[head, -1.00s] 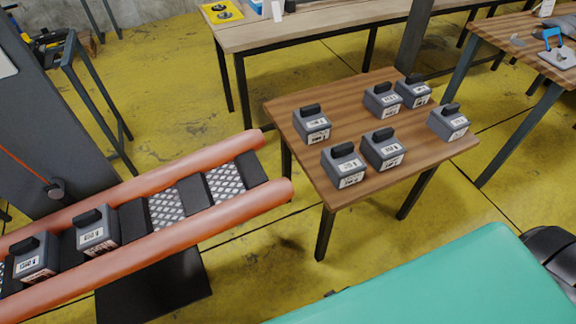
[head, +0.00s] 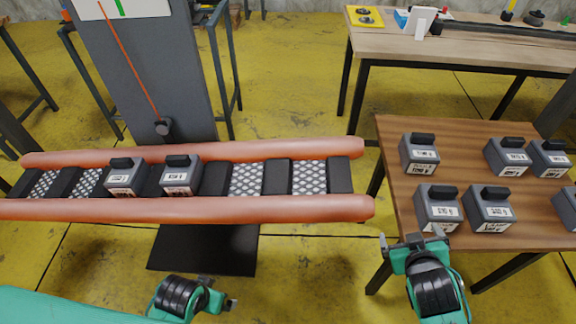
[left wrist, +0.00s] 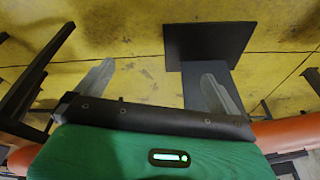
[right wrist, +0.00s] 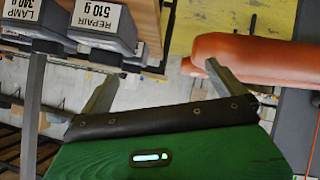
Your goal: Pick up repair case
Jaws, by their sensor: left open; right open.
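A grey case labelled "REPAIR 510 g" (right wrist: 100,22) shows at the upper left of the right wrist view, next to a case labelled "LAMP" (right wrist: 32,22). In the head view it appears to be the near-left case (head: 437,208) on the wooden table, though its label is too small to read there. My right gripper (head: 411,237) is open and empty, in front of the table's near-left corner and apart from the case. My left gripper (head: 218,292) is open and empty, low in front of the boat; its fingers also show in the left wrist view (left wrist: 158,78).
Several similar cases stand on the wooden table (head: 390,135). A long workbench (head: 450,58) is at the back.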

